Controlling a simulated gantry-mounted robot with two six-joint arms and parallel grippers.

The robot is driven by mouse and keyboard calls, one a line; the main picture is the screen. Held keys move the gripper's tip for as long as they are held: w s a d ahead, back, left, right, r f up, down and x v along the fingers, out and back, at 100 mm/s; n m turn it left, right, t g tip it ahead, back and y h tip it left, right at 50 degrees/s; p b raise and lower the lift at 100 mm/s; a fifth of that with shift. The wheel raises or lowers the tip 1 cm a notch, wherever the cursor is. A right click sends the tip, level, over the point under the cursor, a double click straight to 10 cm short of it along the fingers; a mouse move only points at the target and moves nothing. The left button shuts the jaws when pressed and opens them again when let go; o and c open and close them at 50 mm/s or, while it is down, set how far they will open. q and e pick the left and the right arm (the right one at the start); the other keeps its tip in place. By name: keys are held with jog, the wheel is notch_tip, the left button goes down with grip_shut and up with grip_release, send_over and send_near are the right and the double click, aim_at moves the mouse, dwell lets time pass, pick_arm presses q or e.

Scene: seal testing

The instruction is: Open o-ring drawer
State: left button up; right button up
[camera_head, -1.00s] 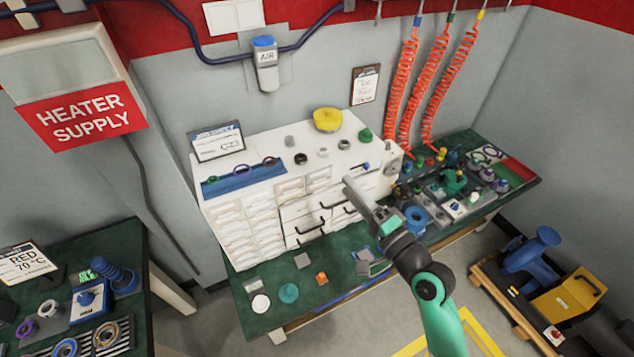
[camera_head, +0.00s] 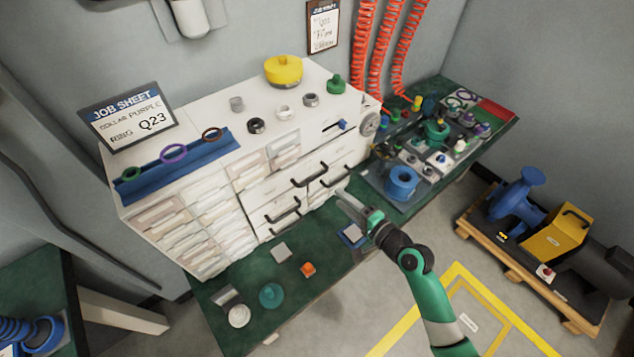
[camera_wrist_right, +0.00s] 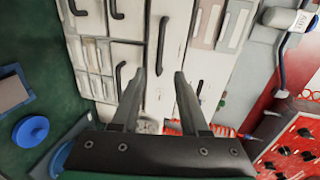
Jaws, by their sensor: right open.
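The white cabinet (camera_head: 205,118) stands on the green bench. Its front has several drawers with black bar handles, which look shut; I cannot read which is the o-ring drawer. One handle (camera_head: 310,175) is at the upper middle of the front in the head view. My right gripper (camera_head: 343,195) is open and empty, in front of the cabinet's lower right part. In the right wrist view, the gripper (camera_wrist_right: 159,78) points at the drawer fronts, and a black handle (camera_wrist_right: 161,45) appears in line between its fingertips. Contact is not visible. My left gripper is out of view.
Rings lie on a blue strip (camera_head: 195,153) on the cabinet top, beside a job sheet (camera_head: 127,112) and a yellow part (camera_head: 283,71). Small parts, including an orange piece (camera_head: 308,269), lie on the bench before the drawers. A blue spool (camera_head: 401,183) stands right of them.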

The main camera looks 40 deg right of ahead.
jog(key=b+x, duration=0.4)
jog(key=x, duration=0.7)
jog(key=shift+w, duration=0.25)
grip_shut()
dwell(0.8)
